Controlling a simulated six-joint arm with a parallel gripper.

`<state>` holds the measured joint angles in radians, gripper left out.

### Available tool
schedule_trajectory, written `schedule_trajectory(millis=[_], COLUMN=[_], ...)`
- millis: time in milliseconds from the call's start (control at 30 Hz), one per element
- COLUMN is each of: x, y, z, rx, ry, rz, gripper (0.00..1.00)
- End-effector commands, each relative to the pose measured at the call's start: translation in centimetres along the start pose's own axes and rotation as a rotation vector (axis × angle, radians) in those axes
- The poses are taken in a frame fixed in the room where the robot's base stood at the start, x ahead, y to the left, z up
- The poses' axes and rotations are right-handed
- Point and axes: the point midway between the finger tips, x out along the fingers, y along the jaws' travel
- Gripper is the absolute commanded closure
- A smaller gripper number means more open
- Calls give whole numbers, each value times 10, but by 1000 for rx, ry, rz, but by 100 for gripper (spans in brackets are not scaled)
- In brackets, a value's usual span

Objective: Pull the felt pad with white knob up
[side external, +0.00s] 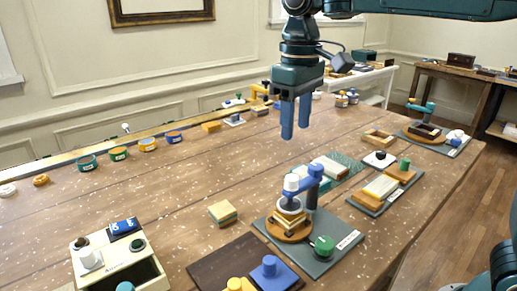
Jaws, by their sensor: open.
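A small press stands on a dark grey plate (272,240) at the front middle. It has a blue post (313,192) with a short blue arm. A white knob (291,183) sits at the end of that arm, above a pale disc (289,204) that looks like the felt pad. The disc appears to rest on or just above a yellowish stack (291,216) on a round orange base (283,233). A green knob (324,244) is on the same plate. My gripper (295,133) is open and empty, pointing down, above and behind the white knob, apart from it.
A cream box with knobs (88,260) stands at the front left, with a striped block (222,212) between. Another plate with blocks (381,188) is to the right.

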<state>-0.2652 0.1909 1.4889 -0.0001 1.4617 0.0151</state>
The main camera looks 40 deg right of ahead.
Motion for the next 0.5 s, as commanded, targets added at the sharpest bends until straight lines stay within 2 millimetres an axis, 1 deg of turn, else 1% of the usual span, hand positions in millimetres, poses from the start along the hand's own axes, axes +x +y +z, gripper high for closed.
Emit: schedule_trajectory(millis=[500], x=[76], y=[0], z=[1], rx=[0], ry=[-5], rz=[0], gripper=[54])
